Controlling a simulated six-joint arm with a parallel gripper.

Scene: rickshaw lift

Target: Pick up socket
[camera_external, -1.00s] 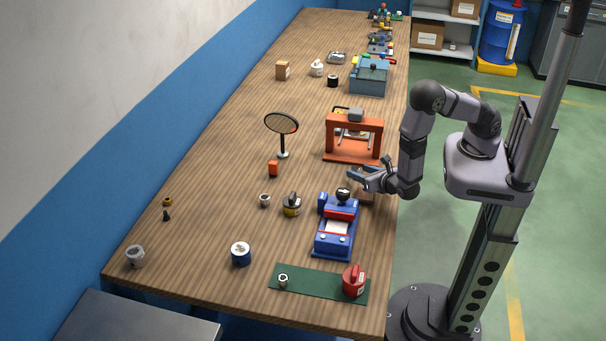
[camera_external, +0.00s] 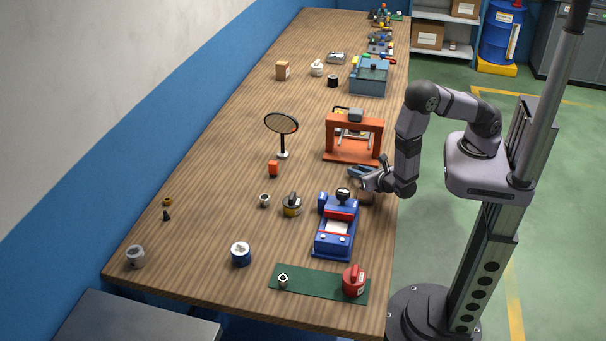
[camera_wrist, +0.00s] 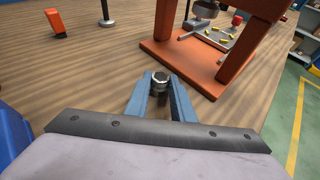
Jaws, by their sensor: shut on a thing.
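The socket (camera_wrist: 160,79) is a small, dark metallic cylinder with a bright rim. In the wrist view it sits between the tips of my gripper's blue fingers (camera_wrist: 162,86). The fingers are shut on it, and its lower part shows dark between them. In the external view my gripper (camera_external: 357,172) is over the right side of the bench, between the orange press frame and the blue machine. The socket cannot be made out there.
The orange press frame (camera_external: 353,122) stands just behind my gripper. The blue machine (camera_external: 336,232) is in front. A magnifier on a stand (camera_external: 283,124) and an orange block (camera_external: 273,168) are to the left. The wooden bench (camera_external: 215,165) has bare room farther left.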

